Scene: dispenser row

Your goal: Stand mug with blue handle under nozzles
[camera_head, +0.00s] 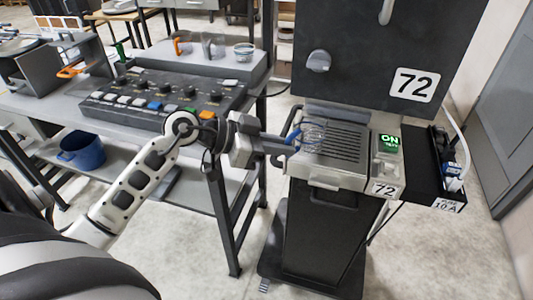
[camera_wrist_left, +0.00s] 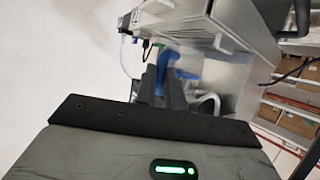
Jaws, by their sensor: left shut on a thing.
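The clear mug (camera_head: 313,134) with a blue handle (camera_head: 293,134) is at the left part of the slotted drip tray (camera_head: 352,152) of dispenser 72 (camera_head: 375,50). My left gripper (camera_head: 284,146) is shut on the mug at its handle side, coming in from the left. In the left wrist view, the blue handle (camera_wrist_left: 186,74) shows at the gripper fingers (camera_wrist_left: 165,88). The mug looks roughly upright. I cannot tell whether its base touches the tray. The nozzles are hidden from the head view. My right gripper is in neither view.
A lit green ON display (camera_head: 389,143) is at the tray's right, beside a black side box (camera_head: 440,170). The left bench carries a button panel (camera_head: 160,100) and a grey stand (camera_head: 205,65) with other mugs. A blue bucket (camera_head: 82,150) is on the lower shelf.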

